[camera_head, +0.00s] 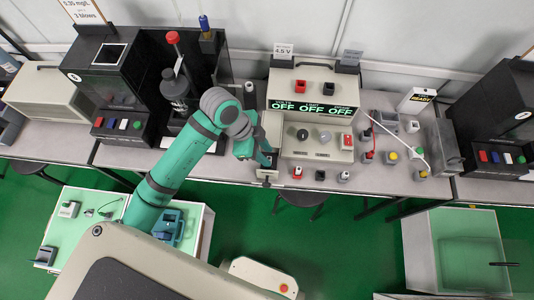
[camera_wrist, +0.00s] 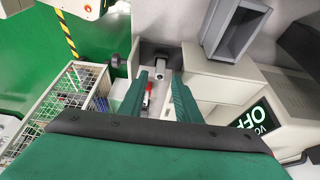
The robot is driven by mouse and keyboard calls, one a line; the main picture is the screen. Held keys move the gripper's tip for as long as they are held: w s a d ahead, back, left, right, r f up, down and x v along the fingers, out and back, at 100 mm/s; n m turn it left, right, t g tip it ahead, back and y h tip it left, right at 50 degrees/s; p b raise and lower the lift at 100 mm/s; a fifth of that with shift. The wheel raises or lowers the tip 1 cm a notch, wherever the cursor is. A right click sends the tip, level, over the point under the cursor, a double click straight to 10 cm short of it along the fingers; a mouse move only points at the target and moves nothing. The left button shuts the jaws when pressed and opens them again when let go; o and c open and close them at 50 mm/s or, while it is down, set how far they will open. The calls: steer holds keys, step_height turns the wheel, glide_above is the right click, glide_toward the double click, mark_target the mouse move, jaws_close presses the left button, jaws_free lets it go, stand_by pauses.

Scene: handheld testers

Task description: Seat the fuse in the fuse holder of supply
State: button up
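The supply (camera_head: 312,90) stands at the middle of the bench, a beige unit with several displays reading OFF. Its display also shows in the wrist view (camera_wrist: 262,118). My gripper (camera_head: 265,160) is over the narrow pale bay at the supply's left side. In the wrist view my gripper (camera_wrist: 160,76) has its two green fingers apart. A small red and white piece (camera_wrist: 148,96) shows between them, nearer the left finger, and does not look clamped. A pale cylinder (camera_wrist: 160,73) in a dark recess shows near the fingertips. I cannot tell which one is the fuse or the holder.
Red, black and white pieces (camera_head: 297,173) stand along the supply's front edge. A black test unit (camera_head: 110,85) is at the left, lamps and terminals (camera_head: 391,155) at the right. In the wrist view a wire basket (camera_wrist: 73,85) and a grey open box (camera_wrist: 235,30) flank the gripper.

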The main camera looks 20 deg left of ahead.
steer(key=v, duration=1)
steer(key=w+d+r+n+t+h, duration=0.3)
steer(key=w+d+r+n+t, duration=0.2)
steer(key=w+d+t, duration=0.5)
steer(key=w+d+r+n+t+h, duration=0.3)
steer(key=w+d+r, duration=0.45)
steer(key=d, duration=0.65)
steer(key=s+a+f+n+t+y, duration=0.1)
steer(key=s+f+n+t+y, duration=0.1)
steer(key=s+f+n+y, duration=1.25)
steer(key=s+a+f+m+h, duration=0.2)
steer(key=s+m, duration=0.2)
steer(key=s, duration=0.7)
steer(key=s+a+f+m+h, duration=0.2)
steer(key=s+a+f+m, duration=0.1)
steer(key=s, duration=0.8)
steer(key=shift+a+f+m+g, duration=0.2)
steer(key=shift+a+m+g, duration=0.1)
steer(key=shift+m+g, duration=0.1)
